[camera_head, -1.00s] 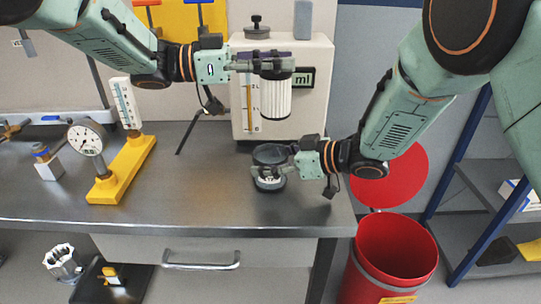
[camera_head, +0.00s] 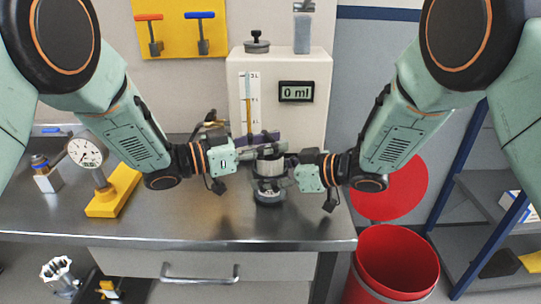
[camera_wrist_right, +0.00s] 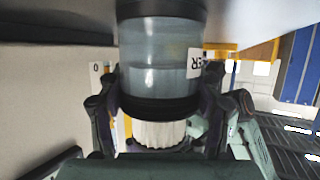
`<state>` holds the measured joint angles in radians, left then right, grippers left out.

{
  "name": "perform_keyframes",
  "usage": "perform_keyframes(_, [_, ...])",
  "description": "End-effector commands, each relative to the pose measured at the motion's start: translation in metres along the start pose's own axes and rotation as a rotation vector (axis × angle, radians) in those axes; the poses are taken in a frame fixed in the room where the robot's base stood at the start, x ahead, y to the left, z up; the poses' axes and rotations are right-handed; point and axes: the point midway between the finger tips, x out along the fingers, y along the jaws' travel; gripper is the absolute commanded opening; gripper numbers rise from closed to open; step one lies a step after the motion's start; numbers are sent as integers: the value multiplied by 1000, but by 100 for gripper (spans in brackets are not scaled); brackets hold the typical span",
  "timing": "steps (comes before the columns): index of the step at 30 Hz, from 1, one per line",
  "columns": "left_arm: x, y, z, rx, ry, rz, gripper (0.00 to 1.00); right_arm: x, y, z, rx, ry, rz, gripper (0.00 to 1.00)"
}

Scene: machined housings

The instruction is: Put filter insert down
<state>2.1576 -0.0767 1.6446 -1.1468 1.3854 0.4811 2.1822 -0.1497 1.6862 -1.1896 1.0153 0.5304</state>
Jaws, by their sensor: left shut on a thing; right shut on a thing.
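The filter insert (camera_head: 268,167) is a white pleated cylinder with a dark top. My left gripper (camera_head: 264,151) is shut on its upper end. The insert is upright at the mouth of a clear filter bowl (camera_head: 268,188), which stands on the bench. My right gripper (camera_head: 290,166) is shut on the bowl from the right. In the right wrist view the bowl (camera_wrist_right: 160,62) has a dark rim and a partly seen label, and the white pleats (camera_wrist_right: 160,133) show beyond the rim. How deep the insert sits is hidden.
A white measuring unit (camera_head: 305,120) reading 0 ml stands just behind. A dial gauge on a yellow stand (camera_head: 115,192) is at the left. A red bin (camera_head: 390,262) stands right of the bench (camera_head: 200,215). The bench front is clear.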

Motion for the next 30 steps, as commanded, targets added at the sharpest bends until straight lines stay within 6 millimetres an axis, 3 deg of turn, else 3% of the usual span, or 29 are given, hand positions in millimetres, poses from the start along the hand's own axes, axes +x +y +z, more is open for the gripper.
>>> perform_keyframes(6, [0,0,29,-3,0,0,0,0,0,0,0,-1,-1,32])
perform_keyframes(18, [0,0,36,-1,0,1,0,0,0,1,1,-1,-1,32])
perform_keyframes(19, [0,0,36,-1,0,1,31,0,0,1,1,-1,-1,32])
perform_keyframes(27, [0,0,35,-1,0,1,53,0,0,1,1,-1,-1,32])
perform_keyframes(30, [0,0,35,-1,0,1,53,0,0,1,0,-1,-1,32])
